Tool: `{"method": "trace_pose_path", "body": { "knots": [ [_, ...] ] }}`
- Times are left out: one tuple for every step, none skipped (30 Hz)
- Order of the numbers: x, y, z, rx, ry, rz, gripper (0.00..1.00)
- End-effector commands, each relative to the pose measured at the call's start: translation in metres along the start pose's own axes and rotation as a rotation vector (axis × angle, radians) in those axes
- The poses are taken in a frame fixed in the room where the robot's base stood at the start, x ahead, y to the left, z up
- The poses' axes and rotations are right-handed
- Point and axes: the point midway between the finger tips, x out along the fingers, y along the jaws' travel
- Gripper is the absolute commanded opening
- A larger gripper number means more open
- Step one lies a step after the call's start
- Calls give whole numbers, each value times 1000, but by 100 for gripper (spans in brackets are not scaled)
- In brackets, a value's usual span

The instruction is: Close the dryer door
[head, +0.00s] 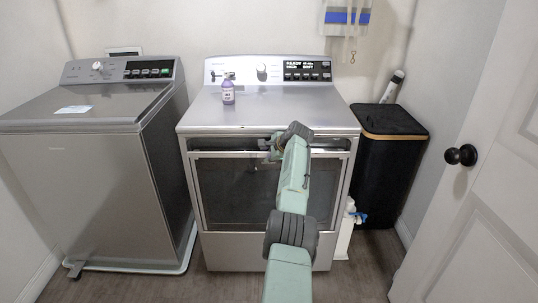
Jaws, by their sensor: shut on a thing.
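The dryer (252,110) stands in the middle, silver, with a control panel along its back. Its front door (217,205) has a silver frame and a dark window. The door stands nearly upright; a dark strip shows along its top edge, and I cannot tell whether the door is fully flush. My green arm reaches up from the bottom right of centre across the door. My gripper (268,146) is at the door's top edge, shut on that edge as far as I can tell. The fingers are small and partly hidden by my arm.
A purple bottle (228,93) stands on the dryer top. A topload washer (95,175) is at left, a black hamper (390,165) at right. A white container (345,230) stands beside the dryer. A white room door (490,200) with a black knob is at far right.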

Motion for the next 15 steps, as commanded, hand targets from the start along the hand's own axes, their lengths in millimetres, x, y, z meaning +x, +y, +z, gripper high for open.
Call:
{"method": "trace_pose_path", "body": {
  "knots": [
    [-4,-8,2,-2,0,-18,15],
    [-5,-9,2,-2,0,-19,15],
    [-6,-9,2,-3,0,-19,15],
    [-7,-9,2,-3,0,-20,15],
    [-8,-9,1,-2,0,-20,15],
    [-10,-9,1,-3,0,-19,15],
    [-12,-9,1,-3,0,-19,15],
    [-15,-9,1,-3,0,-20,15],
    [-18,-9,1,-3,0,-19,15],
    [-21,-9,0,-2,0,-19,15],
    [-25,-8,0,-2,0,-19,15],
    [-29,-7,0,-2,1,-18,15],
    [-33,-7,0,-2,2,-18,15],
    [-38,-7,0,-2,2,-18,15],
    [-45,-8,-1,-1,2,-18,15]
  ]
}}
